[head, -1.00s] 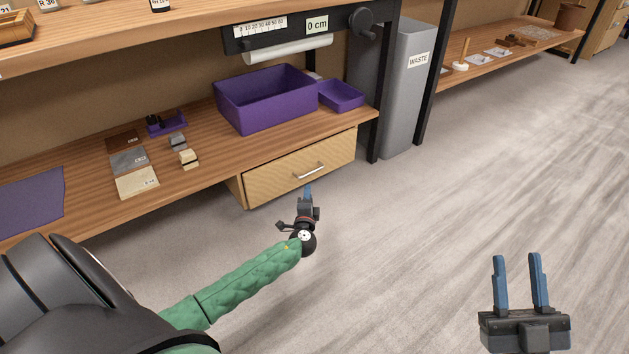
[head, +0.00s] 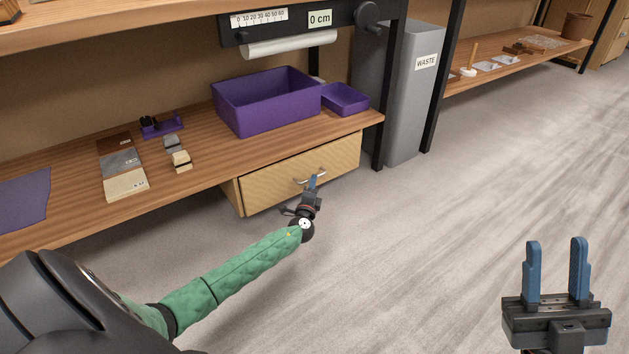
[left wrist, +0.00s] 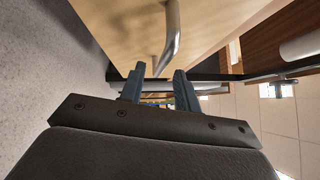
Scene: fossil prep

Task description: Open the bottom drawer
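The drawer (head: 270,187) is a light wooden front under the workbench, closed, with a curved metal handle (head: 318,179). My left gripper (head: 313,183) is right in front of the handle in the head view. In the left wrist view its two fingers (left wrist: 158,88) stand apart with the metal handle (left wrist: 170,40) just ahead of and above them. I cannot tell whether a finger touches the handle. My right gripper (head: 552,270) is open and empty above the floor, at the lower right.
The workbench (head: 210,170) carries a large purple bin (head: 265,115), a small purple tray (head: 347,108) and several sample blocks. A grey waste bin (head: 405,110) stands right of the drawer, behind a black post. The floor in front is clear.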

